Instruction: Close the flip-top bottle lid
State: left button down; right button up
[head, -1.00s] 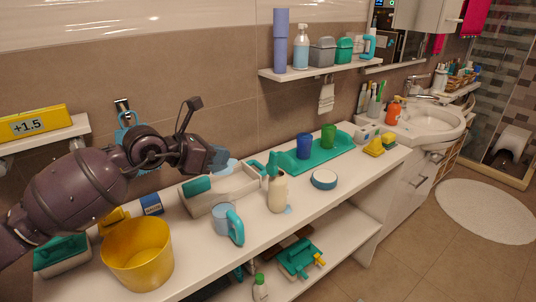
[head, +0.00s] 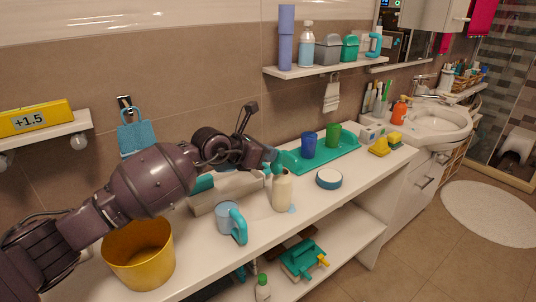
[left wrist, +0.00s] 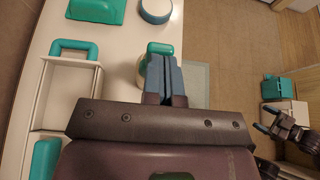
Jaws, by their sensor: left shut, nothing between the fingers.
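The cream bottle (head: 282,192) stands upright on the white counter (head: 262,232). Its teal lid (head: 278,166) is partly hidden by my left gripper, so I cannot tell its angle. My left gripper (head: 270,155) is shut and empty, its blue fingertips beside the bottle's top. In the left wrist view the shut fingers (left wrist: 164,76) cover part of the bottle (left wrist: 142,72), and the teal lid (left wrist: 160,48) shows just past their tips. I cannot tell whether they touch. My right gripper (left wrist: 266,119) shows only in the left wrist view, away from the counter, with its fingers apart.
A blue mug with a teal handle (head: 230,220) and a yellow bucket (head: 140,255) stand left of the bottle. A white box (head: 225,196) is behind. A round blue-rimmed white dish (head: 329,179) and a teal tray (head: 290,165) with cups lie to the right.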

dwell(0.4)
pick_arm(q)
jog(key=shift+w+d+r+y+p, duration=0.15)
jog(key=shift+d+r+y+p, duration=0.1)
jog(key=shift+y+p, duration=0.1)
